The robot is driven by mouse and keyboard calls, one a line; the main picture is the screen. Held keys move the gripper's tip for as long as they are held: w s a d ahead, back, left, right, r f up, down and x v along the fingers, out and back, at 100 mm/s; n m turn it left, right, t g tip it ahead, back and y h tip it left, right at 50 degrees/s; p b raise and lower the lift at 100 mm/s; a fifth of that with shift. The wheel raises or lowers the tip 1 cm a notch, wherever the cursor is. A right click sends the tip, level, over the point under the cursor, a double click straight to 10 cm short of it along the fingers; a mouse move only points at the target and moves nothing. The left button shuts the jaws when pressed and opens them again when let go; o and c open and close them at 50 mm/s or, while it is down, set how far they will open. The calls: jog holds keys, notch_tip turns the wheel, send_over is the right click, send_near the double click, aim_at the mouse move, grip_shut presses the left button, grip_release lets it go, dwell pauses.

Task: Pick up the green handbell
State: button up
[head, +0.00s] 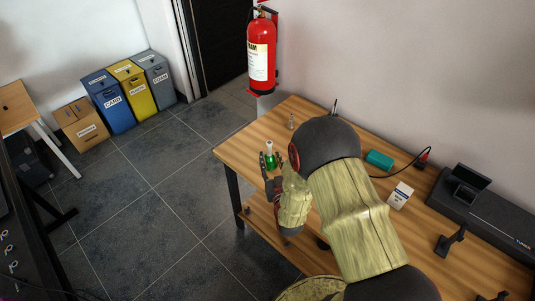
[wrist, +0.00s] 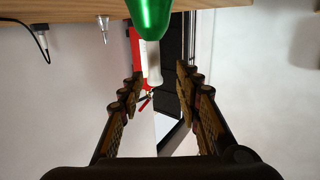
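The green handbell (head: 270,160) stands upright near the table's left end in the head view, its pale handle up. The inverted wrist view shows the bell's green body (wrist: 149,14) at the top edge, partly cut off, with the whitish handle (wrist: 152,60) pointing down the picture. My gripper (wrist: 159,77) is open, with its two fingers apart and nothing pressed between them. The handle appears in the gap between the fingertips, and no contact is visible. In the head view my gripper (head: 270,175) is right by the bell, and my arm hides part of the table.
A fire extinguisher (head: 261,55) hangs on the wall behind.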

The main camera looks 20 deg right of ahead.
jog(key=shift+s+d+f+h, duration=0.3)
jog(key=shift+s+f, duration=0.15)
jog(key=shift+f, duration=0.15)
jog(key=shift+w+d+t, duration=0.1)
jog(key=shift+w+t, duration=0.2)
jog(key=b+x, duration=0.2)
jog(key=x, duration=0.9)
jog(key=shift+b, duration=0.35)
jog(key=c, duration=0.3)
grip_shut()
jog(key=shift+r, duration=0.1)
